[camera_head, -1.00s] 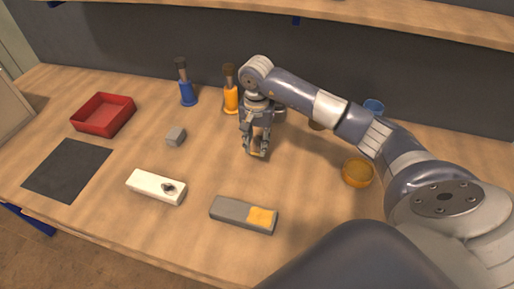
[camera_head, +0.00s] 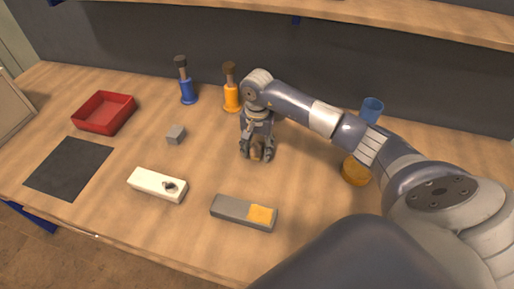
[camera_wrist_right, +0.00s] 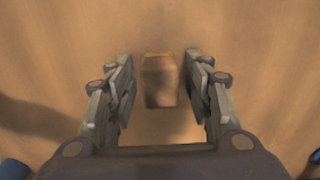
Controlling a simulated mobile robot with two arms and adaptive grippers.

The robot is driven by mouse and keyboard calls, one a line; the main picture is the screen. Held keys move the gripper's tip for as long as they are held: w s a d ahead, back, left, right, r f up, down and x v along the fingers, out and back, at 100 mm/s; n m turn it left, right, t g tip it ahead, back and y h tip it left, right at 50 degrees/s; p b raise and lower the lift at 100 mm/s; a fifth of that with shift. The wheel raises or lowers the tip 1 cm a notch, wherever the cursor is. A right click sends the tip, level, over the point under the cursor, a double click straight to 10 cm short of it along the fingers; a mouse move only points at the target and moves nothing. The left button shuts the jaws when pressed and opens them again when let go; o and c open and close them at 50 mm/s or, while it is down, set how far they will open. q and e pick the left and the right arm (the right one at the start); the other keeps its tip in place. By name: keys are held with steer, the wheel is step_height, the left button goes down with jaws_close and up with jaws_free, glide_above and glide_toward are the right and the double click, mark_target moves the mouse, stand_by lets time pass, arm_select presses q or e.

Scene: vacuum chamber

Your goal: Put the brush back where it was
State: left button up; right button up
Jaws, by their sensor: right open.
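Two dark-tipped brushes stand upright at the back: one brush (camera_head: 181,66) in a blue holder (camera_head: 188,92), the other brush (camera_head: 230,75) in an orange holder (camera_head: 232,98). My right gripper (camera_head: 257,157) is open, low over the table in front of the orange holder. A brown block-like thing (camera_wrist_right: 160,82) with a yellowish far edge lies between its spread fingers in the wrist view, with gaps on both sides. The fingers partly hide it in the head view, and I cannot tell exactly what it is. My left gripper is not in view.
A red tray (camera_head: 82,121), dark mat (camera_head: 68,168) and small grey block (camera_head: 176,134) are on the left. A white block (camera_head: 145,182) and a grey-and-yellow block (camera_head: 232,209) lie in front. A blue cup (camera_head: 373,106) and an orange bowl (camera_head: 352,174) are by my right arm.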

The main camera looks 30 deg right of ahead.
mark_target(257, 146)
steer(key=shift+r, duration=0.55)
step_height(257, 146, up, 10)
steer(key=shift+f+b, duration=0.15)
steer(key=shift+b, duration=0.8)
steer(key=shift+r, duration=0.75)
